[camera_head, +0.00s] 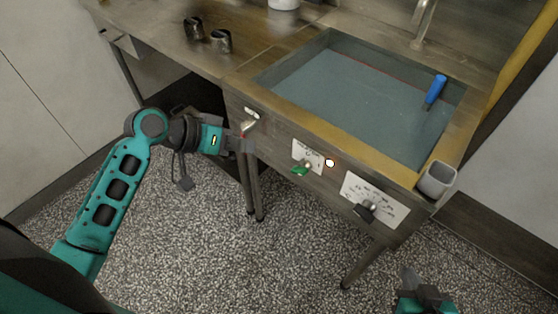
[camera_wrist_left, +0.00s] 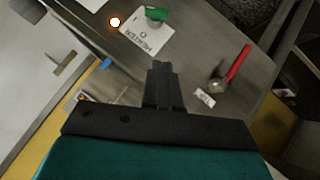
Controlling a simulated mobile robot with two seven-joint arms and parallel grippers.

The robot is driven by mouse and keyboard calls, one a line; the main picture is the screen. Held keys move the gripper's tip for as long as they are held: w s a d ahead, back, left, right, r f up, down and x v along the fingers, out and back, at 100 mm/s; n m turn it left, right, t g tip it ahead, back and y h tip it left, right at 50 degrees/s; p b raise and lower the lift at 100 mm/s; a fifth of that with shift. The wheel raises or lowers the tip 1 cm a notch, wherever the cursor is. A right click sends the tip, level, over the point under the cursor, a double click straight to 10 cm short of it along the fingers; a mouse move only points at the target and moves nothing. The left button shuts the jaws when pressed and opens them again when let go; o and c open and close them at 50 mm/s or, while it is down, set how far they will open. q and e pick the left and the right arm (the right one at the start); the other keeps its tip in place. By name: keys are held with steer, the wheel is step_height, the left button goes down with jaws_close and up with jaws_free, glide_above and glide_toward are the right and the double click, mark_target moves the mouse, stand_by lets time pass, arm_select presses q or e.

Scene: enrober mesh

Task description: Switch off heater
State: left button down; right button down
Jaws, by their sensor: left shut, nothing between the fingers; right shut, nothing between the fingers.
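A green knob (camera_head: 300,169) sits on a white labelled plate (camera_head: 309,153) on the front panel of the water-filled tank unit. An indicator light (camera_head: 330,163) beside it is lit. The green knob (camera_wrist_left: 156,14), its plate (camera_wrist_left: 142,40) and the lit light (camera_wrist_left: 115,22) also show in the left wrist view. A red-handled lever (camera_wrist_left: 236,64) is on the same panel, right of my left gripper in that view. My left gripper (camera_head: 246,146) is shut and empty, close to the panel by the lever; its fingers (camera_wrist_left: 161,68) point toward the panel. My right gripper (camera_head: 410,278) is shut and empty, low and away from the panel.
A black dial (camera_head: 366,210) on a larger white plate is right of the light. A grey cup-shaped holder (camera_head: 436,180) is at the unit's right corner. A blue-handled tool (camera_head: 436,90) stands in the tank. Two dark cups (camera_head: 220,41) stand on the counter. Table legs and open floor lie below.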

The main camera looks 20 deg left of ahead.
mark_target(295, 167)
arm_select(q)
steer(key=shift+s+f+b+x, duration=0.25)
steer(key=shift+s+x, duration=0.1)
steer(key=shift+x, duration=1.8)
steer(key=shift+s+f+b+x, duration=0.2)
steer(key=shift+s+f+x, duration=0.15)
steer(key=shift+x, duration=1.8)
steer(key=shift+s+f+b+x, duration=0.25)
steer(key=shift+s+x, duration=0.15)
steer(key=shift+x, duration=1.75)
